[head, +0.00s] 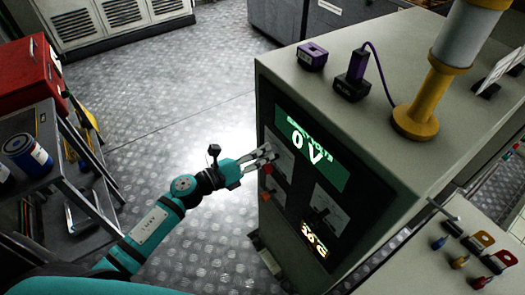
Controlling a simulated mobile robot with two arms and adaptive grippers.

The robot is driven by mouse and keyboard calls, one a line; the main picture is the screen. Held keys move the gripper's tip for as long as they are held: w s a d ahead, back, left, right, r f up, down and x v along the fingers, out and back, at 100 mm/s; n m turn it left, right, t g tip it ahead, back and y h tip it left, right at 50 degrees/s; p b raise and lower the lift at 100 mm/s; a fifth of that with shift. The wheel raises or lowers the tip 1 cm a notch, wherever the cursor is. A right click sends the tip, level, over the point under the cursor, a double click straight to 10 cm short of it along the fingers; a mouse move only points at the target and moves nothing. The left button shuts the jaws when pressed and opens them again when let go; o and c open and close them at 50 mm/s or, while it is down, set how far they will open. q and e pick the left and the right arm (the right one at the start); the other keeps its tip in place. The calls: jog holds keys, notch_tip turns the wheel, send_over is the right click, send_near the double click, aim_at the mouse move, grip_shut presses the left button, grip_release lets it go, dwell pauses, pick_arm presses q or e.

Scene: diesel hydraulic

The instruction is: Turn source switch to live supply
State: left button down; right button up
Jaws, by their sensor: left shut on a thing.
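A grey cabinet (360,120) on the right has a dark front panel with a green display (310,150) reading 0 V. My left gripper (268,158) reaches in from the left to the panel's upper left, just left of the display. It is shut on the source switch there; its fingers hide the knob, so its setting cannot be read. A red button (264,195) sits below the fingers. A second plate with a dark switch (322,215) lies lower right of it. My right gripper is not in view.
A small lit readout (314,245) is low on the panel. Purple devices (351,84) and a yellow post (425,110) stand on the cabinet top. A cart with a red box (28,65) is at the left. The metal floor (180,110) between is clear.

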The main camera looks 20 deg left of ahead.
pick_arm(q)
jog(key=shift+a+f+n, duration=0.1)
jog(key=shift+n, duration=0.5)
jog(key=shift+w, duration=0.1)
jog(key=c, duration=1.2)
grip_release()
jog(key=shift+c, duration=0.2)
jog(key=v, duration=1.2)
jog(key=shift+a+f, duration=0.1)
